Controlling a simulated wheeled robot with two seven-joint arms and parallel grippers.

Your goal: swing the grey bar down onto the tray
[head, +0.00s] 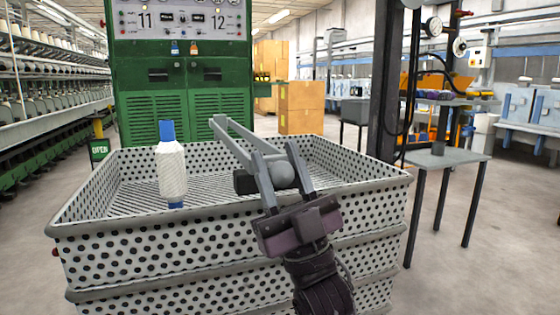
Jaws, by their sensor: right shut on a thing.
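The grey bar (240,140) is a thin angled bar over the far middle of the perforated tray (130,250). It slopes up and to the left, away from my right gripper, with its far end raised above the tray floor. A round grey knob (282,174) and a dark block (246,182) show at its near end. My right gripper (275,150) comes from the lower right, its two fingers on either side of the knob, shut on the bar's near end. The fingers partly hide the joint there. My left gripper is out of view.
A white bobbin (171,170) with blue ends stands upright in the left part of the tray. A green cabinet (182,100) is behind. A dark post (385,80) and a small grey table (445,158) are at right. Open floor lies around.

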